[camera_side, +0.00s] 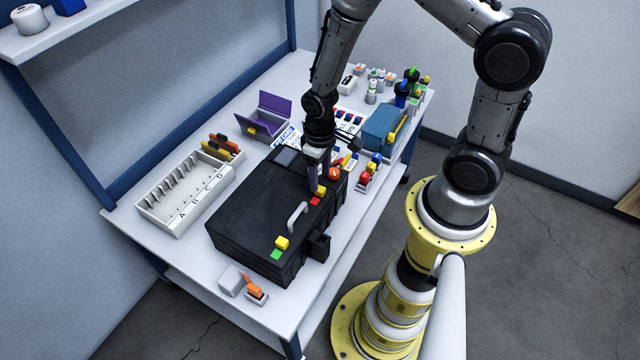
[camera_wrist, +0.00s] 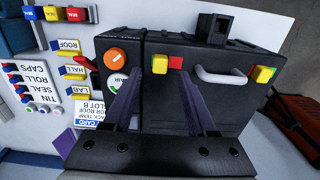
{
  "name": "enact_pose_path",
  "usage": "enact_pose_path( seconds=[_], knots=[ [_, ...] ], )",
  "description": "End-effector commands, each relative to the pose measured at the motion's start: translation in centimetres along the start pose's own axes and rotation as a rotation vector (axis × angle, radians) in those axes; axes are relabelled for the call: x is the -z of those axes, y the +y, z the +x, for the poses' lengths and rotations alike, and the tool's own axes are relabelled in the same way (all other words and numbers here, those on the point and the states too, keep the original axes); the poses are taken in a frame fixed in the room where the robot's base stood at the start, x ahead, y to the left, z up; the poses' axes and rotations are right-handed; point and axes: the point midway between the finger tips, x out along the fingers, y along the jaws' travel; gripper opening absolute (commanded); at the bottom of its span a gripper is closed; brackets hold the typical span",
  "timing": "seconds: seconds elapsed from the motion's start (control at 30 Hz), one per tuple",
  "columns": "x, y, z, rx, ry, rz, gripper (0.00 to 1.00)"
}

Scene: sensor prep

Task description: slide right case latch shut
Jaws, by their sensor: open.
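The closed black case (camera_side: 250,205) lies on the table, with a grey handle (camera_side: 297,216) between two latches. The latch by the orange dial has a yellow knob (camera_side: 321,190) beside a red patch (camera_side: 315,201). The other latch has a yellow knob (camera_side: 282,243) beside a green patch (camera_side: 276,254). In the wrist view, the red-marked latch (camera_wrist: 160,64) is left of the handle and the green-marked latch (camera_wrist: 263,75) right of it. My gripper (camera_wrist: 160,85) is open and empty. Its fingertips point toward the red-marked latch; contact cannot be told.
The orange dial (camera_wrist: 115,57) is left of the red-marked latch in the wrist view. A black block (camera_side: 319,246) juts from the case's front. A white slotted rack (camera_side: 186,197), purple box (camera_side: 262,122) and blue case (camera_side: 381,130) surround it. Small parts stand at the back right.

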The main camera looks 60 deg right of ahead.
Motion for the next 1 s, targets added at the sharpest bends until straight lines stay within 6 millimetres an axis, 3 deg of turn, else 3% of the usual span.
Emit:
enact_pose_path(
  seconds=[0.1,0.3,0.67,0.9,1.0],
  knots=[
    [-0.1,0.0,1.9,0.0,-0.003,0.0,0.57],
    [0.0,0.0,3.7,0.0,-0.001,0.0,0.57],
    [0.0,0.0,4.0,0.0,0.001,0.0,0.56],
    [0.0,0.0,4.0,0.0,0.001,0.0,0.12],
    [0.0,0.0,4.0,0.0,0.001,0.0,0.0]
  ],
)
